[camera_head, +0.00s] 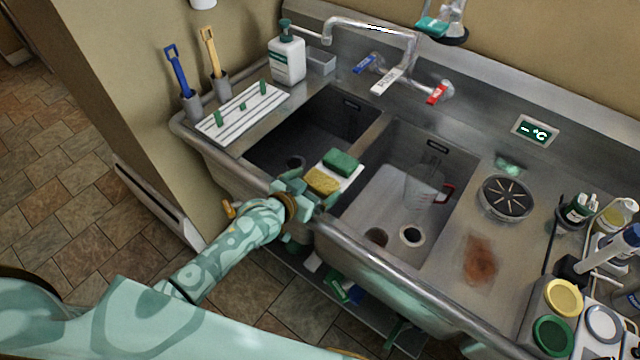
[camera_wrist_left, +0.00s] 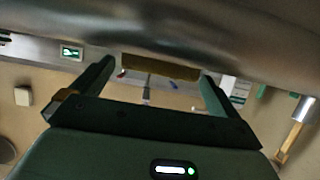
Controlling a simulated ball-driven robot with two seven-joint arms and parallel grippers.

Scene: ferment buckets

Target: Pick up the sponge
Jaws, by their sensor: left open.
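A yellow sponge (camera_head: 322,181) lies at the front of a white holder (camera_head: 352,178) on the divider between the two sink basins. A green sponge (camera_head: 341,162) lies behind it on the same holder. My left gripper (camera_head: 308,193) is open at the sink's front rim, just in front of the yellow sponge. In the left wrist view, a dark yellow-brown edge (camera_wrist_left: 160,67), apparently the yellow sponge, shows between the spread fingers (camera_wrist_left: 158,78). Contact cannot be told. My right gripper is not in view.
The metal sink's front rim (camera_head: 370,262) runs close beside my left gripper. The right basin holds a clear jug (camera_head: 405,190). A white soap bottle (camera_head: 287,60) and a striped rack (camera_head: 243,112) stand on the left ledge. Jars and bottles crowd the right end.

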